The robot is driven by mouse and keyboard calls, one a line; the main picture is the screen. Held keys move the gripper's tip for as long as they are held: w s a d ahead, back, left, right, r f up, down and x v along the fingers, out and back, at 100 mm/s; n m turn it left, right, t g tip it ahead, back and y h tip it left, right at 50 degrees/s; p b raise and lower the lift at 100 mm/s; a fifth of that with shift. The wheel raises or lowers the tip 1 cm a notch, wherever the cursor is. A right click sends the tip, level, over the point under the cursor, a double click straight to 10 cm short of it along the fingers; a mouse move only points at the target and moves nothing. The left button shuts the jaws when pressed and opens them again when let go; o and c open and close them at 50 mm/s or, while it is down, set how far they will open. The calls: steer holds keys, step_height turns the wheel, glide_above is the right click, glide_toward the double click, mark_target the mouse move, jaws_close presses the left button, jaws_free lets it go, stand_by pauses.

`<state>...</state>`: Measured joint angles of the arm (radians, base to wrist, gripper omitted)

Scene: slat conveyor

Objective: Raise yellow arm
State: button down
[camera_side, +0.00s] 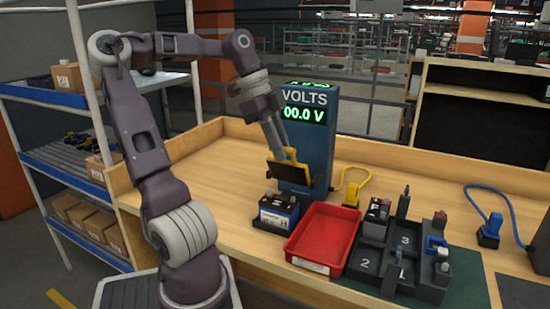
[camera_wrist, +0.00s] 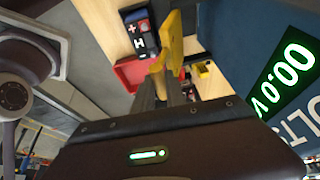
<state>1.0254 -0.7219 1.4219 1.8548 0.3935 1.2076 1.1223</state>
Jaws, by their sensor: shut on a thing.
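The yellow arm (camera_side: 290,155) is at the front of the tall blue meter (camera_side: 320,146), which reads "00.0 V" under the word VOLTS. A dark plate (camera_side: 291,179) hangs tilted beside the yellow piece. My gripper (camera_side: 283,149) reaches down from the upper left and is shut on the yellow arm. In the wrist view the yellow arm (camera_wrist: 175,42) rises from between the grey fingers (camera_wrist: 162,88). The exact contact is partly hidden by the fingers. A battery marked H (camera_side: 278,213) stands below the plate, apart from it; it also shows in the wrist view (camera_wrist: 141,35).
A red tray (camera_side: 349,213) sits right of the battery. A dark numbered tray (camera_side: 372,268) holds small batteries and plugs. A yellow cabled plug (camera_side: 351,192) lies behind the red tray; a blue plug (camera_side: 489,230) is at right. The bench's left part is clear.

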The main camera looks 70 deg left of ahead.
mark_target(273, 160)
steer(key=shift+w+a+r, duration=0.3)
steer(key=shift+w+a, duration=0.45)
steer(key=shift+a, duration=0.1)
steer(key=c, duration=1.4)
jaws_free()
steer(key=shift+o, duration=0.2)
steer(key=v, duration=0.7)
steer(key=shift+w+r, duration=0.1)
steer(key=shift+r, duration=0.05)
